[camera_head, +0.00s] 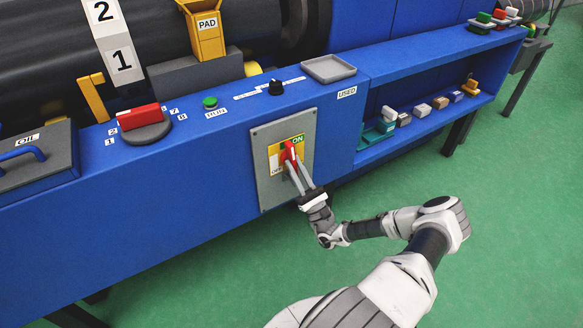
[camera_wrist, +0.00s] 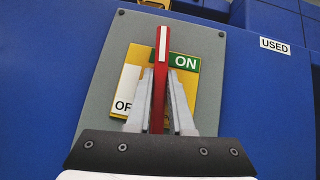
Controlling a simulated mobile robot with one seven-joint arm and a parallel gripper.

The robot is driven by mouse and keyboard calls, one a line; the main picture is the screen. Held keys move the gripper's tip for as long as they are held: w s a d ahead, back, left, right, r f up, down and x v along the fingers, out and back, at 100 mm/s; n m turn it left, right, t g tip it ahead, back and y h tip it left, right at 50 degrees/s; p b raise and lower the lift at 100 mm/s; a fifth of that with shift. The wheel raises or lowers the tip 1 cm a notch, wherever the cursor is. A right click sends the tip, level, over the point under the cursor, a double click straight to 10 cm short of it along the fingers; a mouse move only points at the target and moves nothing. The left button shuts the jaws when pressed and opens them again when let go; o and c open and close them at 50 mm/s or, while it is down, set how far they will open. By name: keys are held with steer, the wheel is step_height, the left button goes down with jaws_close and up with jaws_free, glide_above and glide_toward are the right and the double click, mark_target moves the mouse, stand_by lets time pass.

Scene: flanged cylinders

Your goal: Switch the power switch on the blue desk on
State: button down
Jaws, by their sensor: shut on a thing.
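The power switch is a grey plate (camera_head: 257,178) on the front of the blue desk (camera_head: 215,165), with a yellow label panel. Its red handle (camera_head: 290,150) has a white stripe and stands nearly upright in the wrist view (camera_wrist: 161,66). The green ON label (camera_wrist: 184,62) is to the right of the handle. The white OFF label (camera_wrist: 126,95) is at lower left, partly covered by my finger. My gripper (camera_head: 292,165) is shut on the handle, with one finger on each side of it in the wrist view (camera_wrist: 161,78).
On the desk top are a red-handled dial (camera_head: 138,117), a green button (camera_head: 210,102), a black knob (camera_head: 275,88) and a grey tray (camera_head: 328,68) above a USED label (camera_head: 346,93). A shelf to the right holds several small blocks (camera_head: 421,110). The green floor (camera_head: 500,200) in front is clear.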

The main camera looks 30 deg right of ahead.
steer(key=m+h, duration=0.3)
steer(key=shift+a, duration=0.1)
steer(key=shift+m+h+p, duration=0.3)
steer(key=shift+m+h, duration=0.3)
steer(key=c, duration=0.8)
jaws_free()
steer(key=shift+f, duration=0.15)
